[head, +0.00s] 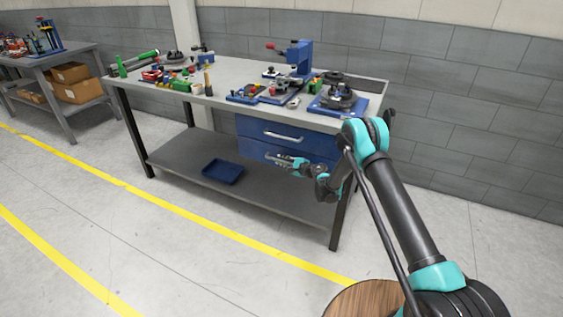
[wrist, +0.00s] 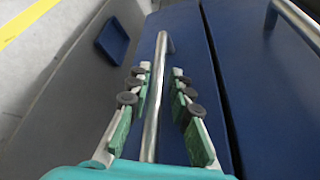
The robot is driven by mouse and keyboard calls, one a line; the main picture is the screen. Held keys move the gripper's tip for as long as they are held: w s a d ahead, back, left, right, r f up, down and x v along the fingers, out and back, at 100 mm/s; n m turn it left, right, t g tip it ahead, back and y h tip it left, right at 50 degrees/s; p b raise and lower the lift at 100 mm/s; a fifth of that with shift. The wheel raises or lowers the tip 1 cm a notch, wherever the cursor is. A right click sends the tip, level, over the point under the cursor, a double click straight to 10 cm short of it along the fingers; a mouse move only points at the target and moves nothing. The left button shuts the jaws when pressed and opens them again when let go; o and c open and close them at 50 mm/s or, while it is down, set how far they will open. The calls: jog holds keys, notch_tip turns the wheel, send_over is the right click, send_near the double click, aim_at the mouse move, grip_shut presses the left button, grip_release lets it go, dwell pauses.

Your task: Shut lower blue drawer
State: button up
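The lower blue drawer (head: 252,149) is under the right part of the workbench, below the upper blue drawer (head: 262,129). In the head view my gripper (head: 276,157) is in front of the lower drawer and hides part of its front and handle. In the wrist view the lower drawer front (wrist: 196,45) shows with its silver bar handle (wrist: 161,52). My gripper (wrist: 159,74) is open, its two fingers on either side of this handle with gaps showing. I cannot tell how far the lower drawer stands out.
The upper drawer's handle (wrist: 298,22) is close on the right in the wrist view. A blue tray (head: 223,171) lies on the bench's lower shelf (head: 185,158). Tools and fixtures cover the bench top (head: 222,91). The floor in front is clear.

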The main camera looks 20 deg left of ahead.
jog(key=v, duration=1.1)
jog(key=shift+d, duration=0.35)
jog(key=shift+s+r, duration=0.1)
jog(key=shift+s, duration=0.1)
